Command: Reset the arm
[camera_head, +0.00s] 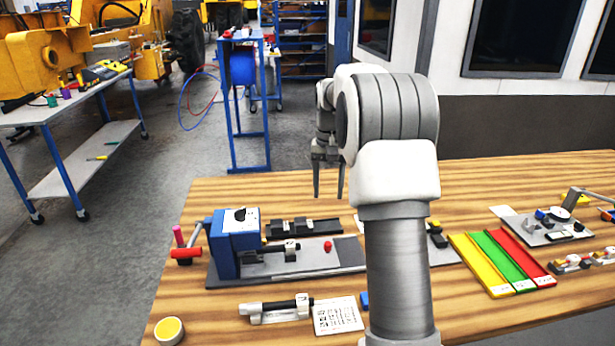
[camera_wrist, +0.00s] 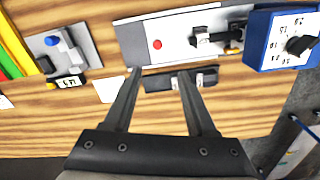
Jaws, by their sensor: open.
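My gripper (camera_head: 328,180) hangs from my folded arm above the far side of the wooden bench, fingers pointing down. In the wrist view my gripper (camera_wrist: 158,82) shows its two fingers spread apart with nothing between them. Below them lies a black rail-like block (camera_wrist: 180,79), which also shows in the head view (camera_head: 303,228). My forearm hides part of the bench middle in the head view.
The wooden bench (camera_head: 480,182) carries a blue fixture with a dial (camera_head: 236,240) on a grey plate, yellow, green and red trays (camera_head: 503,262), a marker on a stand (camera_head: 280,310) and a yellow round pot (camera_head: 169,330). Its far right strip is mostly clear. A blue-legged cart (camera_head: 75,115) stands left.

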